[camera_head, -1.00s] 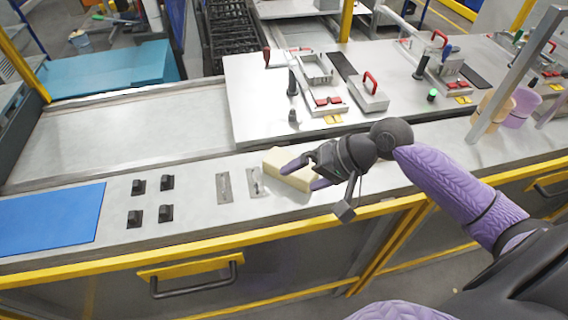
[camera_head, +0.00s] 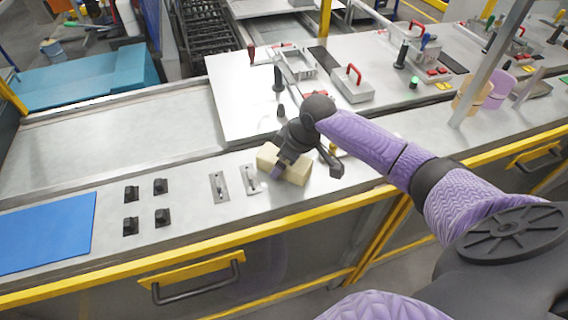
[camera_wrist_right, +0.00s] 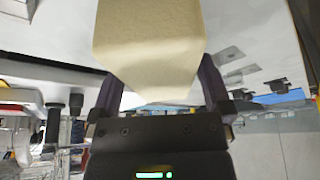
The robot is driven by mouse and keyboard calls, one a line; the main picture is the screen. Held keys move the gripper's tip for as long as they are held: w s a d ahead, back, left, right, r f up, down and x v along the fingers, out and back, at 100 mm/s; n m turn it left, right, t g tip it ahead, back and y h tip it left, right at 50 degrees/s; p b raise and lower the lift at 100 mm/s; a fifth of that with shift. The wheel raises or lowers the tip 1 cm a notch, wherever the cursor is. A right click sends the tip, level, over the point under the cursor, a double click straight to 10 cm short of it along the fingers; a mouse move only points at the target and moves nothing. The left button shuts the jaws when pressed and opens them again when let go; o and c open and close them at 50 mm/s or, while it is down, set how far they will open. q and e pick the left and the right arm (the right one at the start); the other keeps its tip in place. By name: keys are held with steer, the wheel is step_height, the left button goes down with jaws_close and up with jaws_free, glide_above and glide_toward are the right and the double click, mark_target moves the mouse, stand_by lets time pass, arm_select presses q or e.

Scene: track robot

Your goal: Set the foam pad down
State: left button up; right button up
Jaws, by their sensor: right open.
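The foam pad (camera_head: 297,171) is a pale yellow block on the grey bench top, near the front edge and right of two small metal plates. My right gripper (camera_head: 284,166) is over the pad, with its fingers down around it, and hides part of it. In the right wrist view the pad (camera_wrist_right: 150,45) stands between the two open fingers (camera_wrist_right: 160,92). Whether the fingers touch its sides I cannot tell. My left gripper does not show.
Two metal plates (camera_head: 234,184) and several black clips (camera_head: 146,206) lie left of the pad. A blue mat (camera_head: 45,230) is at far left. A raised white board with a red-handled block (camera_head: 352,84) stands behind. The yellow rail (camera_head: 330,209) runs along the front.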

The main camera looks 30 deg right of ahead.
steer(key=shift+r, duration=0.15)
steer(key=c, duration=1.2)
